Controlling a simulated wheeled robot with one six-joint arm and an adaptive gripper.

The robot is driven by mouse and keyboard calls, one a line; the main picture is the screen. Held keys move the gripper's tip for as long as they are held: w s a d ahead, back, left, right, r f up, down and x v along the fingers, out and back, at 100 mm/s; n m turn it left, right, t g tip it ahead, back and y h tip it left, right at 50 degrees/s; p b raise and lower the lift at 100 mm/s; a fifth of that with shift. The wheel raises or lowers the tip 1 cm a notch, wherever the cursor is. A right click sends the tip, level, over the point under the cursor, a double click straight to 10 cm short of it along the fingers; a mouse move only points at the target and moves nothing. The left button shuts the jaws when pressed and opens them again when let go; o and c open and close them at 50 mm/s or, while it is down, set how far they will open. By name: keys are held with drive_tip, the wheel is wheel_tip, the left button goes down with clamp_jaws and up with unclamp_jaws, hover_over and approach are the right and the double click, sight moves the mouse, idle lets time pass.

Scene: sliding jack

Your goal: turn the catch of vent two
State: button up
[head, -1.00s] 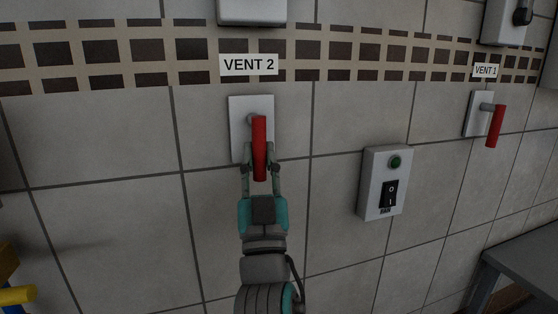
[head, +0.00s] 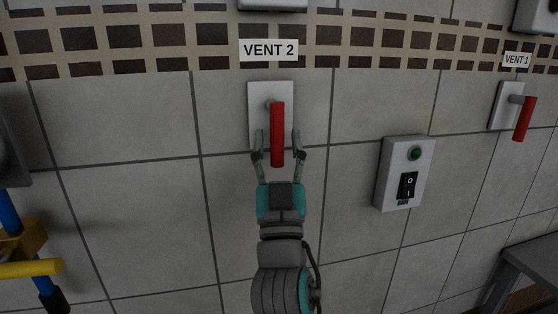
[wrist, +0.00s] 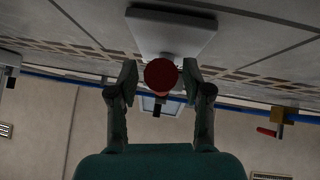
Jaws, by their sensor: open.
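The catch of vent two is a red bar handle (head: 277,140) on a pale wall plate (head: 285,92), below the VENT 2 label (head: 269,50). The handle hangs straight down from its pivot at the plate. My gripper (head: 278,135) is open, with one finger on each side of the handle. A gap shows on both sides in the head view. In the wrist view the round red handle end (wrist: 160,74) sits between the two fingertips (wrist: 160,82), and the plate (wrist: 170,32) is beyond it.
A switch box (head: 405,172) with a green button is on the wall to the right. The VENT 1 red handle (head: 523,119) hangs farther right. A grey bench (head: 535,262) is at lower right. Blue and yellow equipment (head: 25,245) stands at the left edge.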

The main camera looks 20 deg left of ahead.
drive_tip(key=v, duration=1.2)
drive_tip(key=s+d+f+g+h, duration=0.2)
drive_tip(key=s+d+f, duration=0.2)
drive_tip(key=d+f, duration=0.75)
drive_tip(key=s+d+f+g+h, duration=0.25)
drive_tip(key=d+f, duration=0.35)
drive_tip(key=f, duration=1.1)
drive_tip(key=s+d+f+m+g+h, duration=0.1)
drive_tip(key=s+d+f+h, duration=0.1)
drive_tip(key=s+d, duration=0.3)
drive_tip(key=s+d+f+m+g+h, duration=0.2)
drive_tip(key=s+d+f, duration=0.2)
drive_tip(key=s, duration=0.9)
drive_tip(key=s+d+f+m+g+h, duration=0.2)
drive_tip(key=s+d, duration=0.4)
drive_tip(key=s, duration=0.4)
drive_tip(key=shift+f, duration=0.9)
